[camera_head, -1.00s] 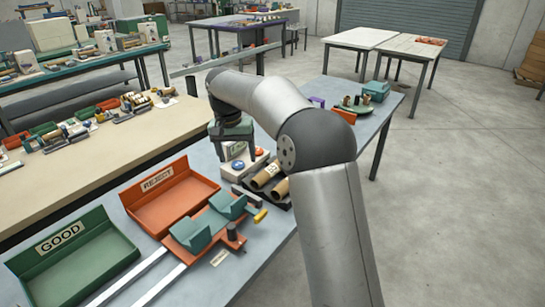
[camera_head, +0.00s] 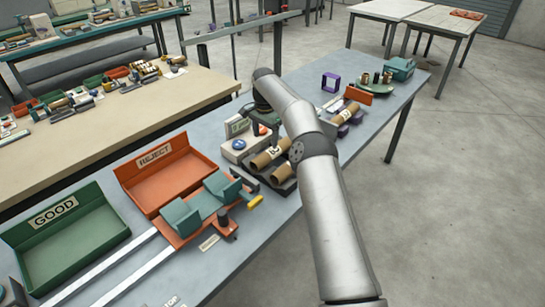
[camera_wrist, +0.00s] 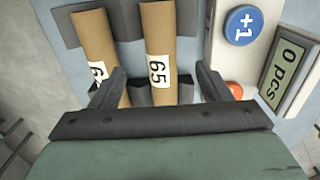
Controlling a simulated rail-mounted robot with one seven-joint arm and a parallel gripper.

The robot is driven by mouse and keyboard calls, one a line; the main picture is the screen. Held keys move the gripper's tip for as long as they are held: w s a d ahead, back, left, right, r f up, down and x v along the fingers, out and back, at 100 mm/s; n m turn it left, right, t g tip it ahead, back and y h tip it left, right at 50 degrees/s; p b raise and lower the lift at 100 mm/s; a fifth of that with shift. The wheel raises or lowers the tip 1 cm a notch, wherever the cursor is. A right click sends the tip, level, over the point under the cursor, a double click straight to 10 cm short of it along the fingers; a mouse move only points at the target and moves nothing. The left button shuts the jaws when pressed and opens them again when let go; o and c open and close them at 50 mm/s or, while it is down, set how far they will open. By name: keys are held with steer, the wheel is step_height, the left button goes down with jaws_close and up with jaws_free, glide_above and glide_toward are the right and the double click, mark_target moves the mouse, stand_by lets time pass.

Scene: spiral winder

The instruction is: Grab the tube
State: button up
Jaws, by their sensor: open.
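Two brown cardboard tubes lie side by side on a dark rack (camera_head: 272,181). In the head view they are the rear tube (camera_head: 268,157) and the front tube (camera_head: 284,172). In the wrist view, the right tube (camera_wrist: 159,38) has a white "65" label and lies in line with the gap between my open fingers. The left tube (camera_wrist: 93,38) is partly covered by my left finger. My gripper (camera_wrist: 158,82) is open and empty. In the head view my gripper (camera_head: 263,117) is partly hidden by my arm, just behind the rack. I cannot tell its height above the tubes.
A counter box with a blue "+1" button (camera_wrist: 243,26) and "0 pcs" display (camera_wrist: 288,74) stands close to my right finger. Another tube (camera_head: 346,113) lies on a purple stand. The orange REJECT tray (camera_head: 190,147) and green GOOD tray (camera_head: 112,210) are at left.

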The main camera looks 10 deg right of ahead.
mark_target(267, 152)
step_height(267, 152, down, 4)
steer(key=shift+f+p, duration=0.15)
steer(key=shift+p, duration=0.15)
steer(key=shift+w+d+f+p, duration=0.15)
steer(key=shift+f+p, duration=0.35)
steer(key=shift+f, duration=0.8)
steer(key=shift+w+d+f+p, duration=0.15)
steer(key=shift+f+p, duration=0.35)
steer(key=shift+f, duration=0.8)
steer(key=c, duration=1.1)
